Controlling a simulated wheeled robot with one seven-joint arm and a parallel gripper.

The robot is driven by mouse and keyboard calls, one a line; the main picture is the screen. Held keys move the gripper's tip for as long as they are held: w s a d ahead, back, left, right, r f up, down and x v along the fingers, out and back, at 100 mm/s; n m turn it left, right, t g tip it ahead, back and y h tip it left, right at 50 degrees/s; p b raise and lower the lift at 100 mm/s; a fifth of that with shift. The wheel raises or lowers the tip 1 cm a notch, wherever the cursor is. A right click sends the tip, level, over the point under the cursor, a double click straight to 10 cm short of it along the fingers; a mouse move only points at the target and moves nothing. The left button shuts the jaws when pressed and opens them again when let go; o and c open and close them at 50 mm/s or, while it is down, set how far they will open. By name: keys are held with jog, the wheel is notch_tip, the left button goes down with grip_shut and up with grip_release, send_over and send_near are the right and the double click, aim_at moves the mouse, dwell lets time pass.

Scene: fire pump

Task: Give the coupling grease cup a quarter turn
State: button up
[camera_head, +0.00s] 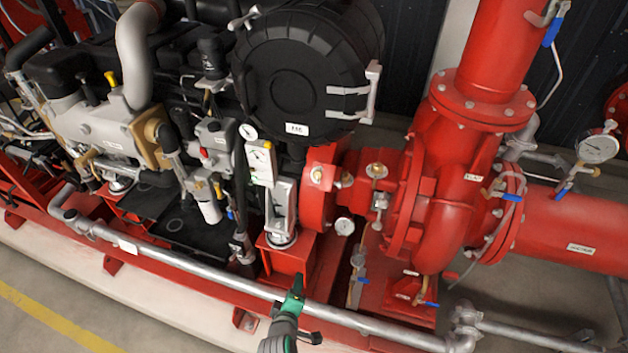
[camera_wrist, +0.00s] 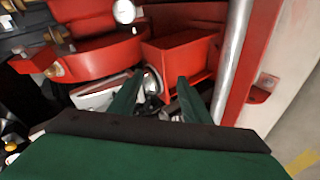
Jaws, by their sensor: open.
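My gripper (camera_head: 295,292), green, is in front of the long silver pipe at the bottom middle of the head view. In the wrist view my gripper (camera_wrist: 155,92) has its two green fingers apart with nothing held between them. The red coupling housing (camera_head: 318,205) is between the engine and the pump, above and beyond my gripper. A small brass fitting (camera_head: 317,174) sits on its upper part; I cannot tell for certain whether this is the grease cup. In the wrist view a small brass piece (camera_wrist: 55,70) shows on red metal at the left, apart from my fingers.
The silver pipe (camera_head: 190,272) runs along the front of the red base. A red pedestal (camera_head: 287,262) stands behind it. A small gauge (camera_head: 344,226) is right of the coupling. The pump (camera_head: 440,215) is at right, the engine (camera_head: 110,120) at left. The floor in front is clear.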

jog(key=w+r+n+h, duration=0.2)
jog(key=w+r, duration=0.3)
jog(key=w, duration=0.5)
jog(key=n+g+h, duration=0.3)
jog(key=h, duration=0.1)
send_near(317, 176)
jog(key=x, duration=0.8)
jog(key=shift+w+a, duration=0.1)
jog(key=shift+w+f+t, duration=0.1)
jog(key=shift+w+t, duration=0.15)
jog(key=shift+t, duration=0.05)
jog(key=shift+f, duration=0.1)
jog(key=shift+d, duration=0.4)
jog(key=c, duration=0.8)
jog(key=shift+c, duration=1.3)
jog(key=shift+a, duration=0.2)
